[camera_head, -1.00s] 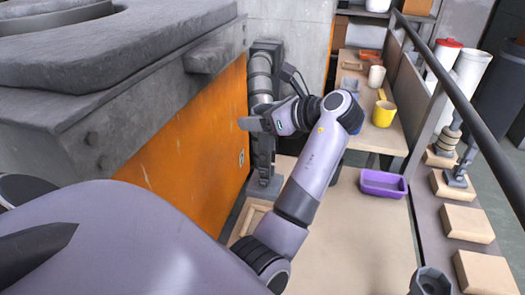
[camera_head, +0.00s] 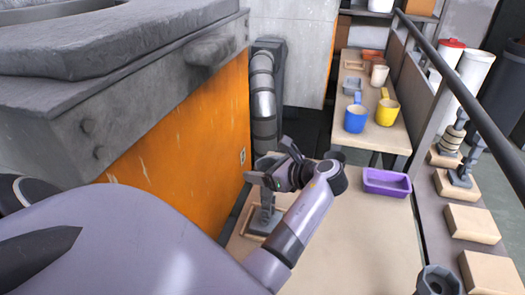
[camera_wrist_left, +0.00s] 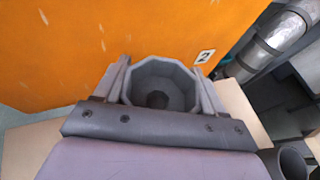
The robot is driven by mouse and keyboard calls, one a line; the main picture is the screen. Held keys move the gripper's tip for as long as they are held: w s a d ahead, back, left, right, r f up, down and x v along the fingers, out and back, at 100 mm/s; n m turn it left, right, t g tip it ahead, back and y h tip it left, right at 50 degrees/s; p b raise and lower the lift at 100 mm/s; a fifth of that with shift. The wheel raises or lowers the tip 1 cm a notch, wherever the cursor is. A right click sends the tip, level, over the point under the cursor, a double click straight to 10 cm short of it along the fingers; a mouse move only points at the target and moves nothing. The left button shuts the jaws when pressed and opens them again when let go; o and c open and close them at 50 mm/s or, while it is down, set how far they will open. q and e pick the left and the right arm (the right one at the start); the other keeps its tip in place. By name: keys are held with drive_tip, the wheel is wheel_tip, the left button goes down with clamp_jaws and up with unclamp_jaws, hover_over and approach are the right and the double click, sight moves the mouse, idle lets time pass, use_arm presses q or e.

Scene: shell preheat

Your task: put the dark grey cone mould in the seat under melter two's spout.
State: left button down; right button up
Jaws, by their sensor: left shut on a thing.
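My left gripper (camera_head: 262,182) is low beside the orange front of melter two (camera_head: 200,140). It is shut on the dark grey cone mould, whose faceted, open mouth (camera_wrist_left: 160,82) shows between the two fingers in the wrist view. In the head view, the mould's grey lower part (camera_head: 266,217) shows below the gripper, at the pale wooden frame that looks like the seat (camera_head: 246,229). I cannot tell whether it touches the frame. A grey ledge, perhaps the spout (camera_head: 208,52), juts from the melter's top. My right gripper is out of view.
A silver duct (camera_head: 263,95) stands behind the gripper. A purple tray (camera_head: 386,182) lies on the bench to the right. A blue mug (camera_head: 355,119) and a yellow mug (camera_head: 386,112) stand farther back. A dark rail (camera_head: 460,85) runs along the right side.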

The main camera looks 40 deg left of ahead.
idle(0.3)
use_arm(q)
drive_tip(key=shift+c, duration=0.4)
unclamp_jaws()
drive_tip(key=shift+f, duration=0.1)
